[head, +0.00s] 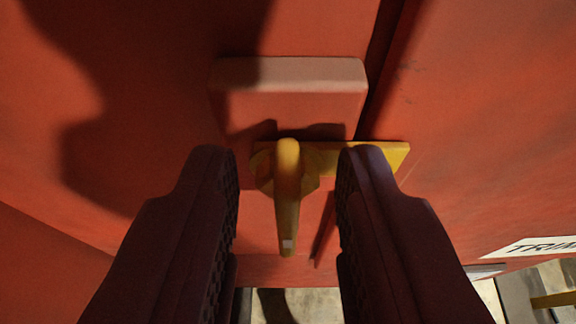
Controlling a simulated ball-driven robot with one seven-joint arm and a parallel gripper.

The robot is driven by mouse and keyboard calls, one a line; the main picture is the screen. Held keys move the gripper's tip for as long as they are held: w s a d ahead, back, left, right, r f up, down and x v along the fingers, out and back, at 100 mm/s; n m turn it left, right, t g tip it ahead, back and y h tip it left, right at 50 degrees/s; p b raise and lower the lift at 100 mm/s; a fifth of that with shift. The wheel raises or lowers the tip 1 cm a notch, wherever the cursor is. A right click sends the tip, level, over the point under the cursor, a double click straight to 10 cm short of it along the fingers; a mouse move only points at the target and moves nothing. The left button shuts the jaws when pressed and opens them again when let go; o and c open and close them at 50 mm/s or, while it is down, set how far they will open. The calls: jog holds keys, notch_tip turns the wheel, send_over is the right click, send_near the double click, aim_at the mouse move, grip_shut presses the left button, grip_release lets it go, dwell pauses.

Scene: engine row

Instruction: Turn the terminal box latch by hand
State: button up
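A yellow latch handle (287,205) hangs down from a round yellow hub on the red terminal box (300,105). A flat yellow plate (385,156) reaches out to the right from behind the hub. My gripper (287,170) is open, with one dark ribbed finger on each side of the handle. A gap shows between the handle and each finger, so neither appears to touch it. How far the fingertips are from the box face is hard to tell.
A pale ledge (290,72) juts out above the latch. A white label (530,246) with partly cut-off dark lettering is at the lower right. Pale floor (300,305) shows below the red panels. Dark shadows fall on the panel at left.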

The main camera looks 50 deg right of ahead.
grip_shut()
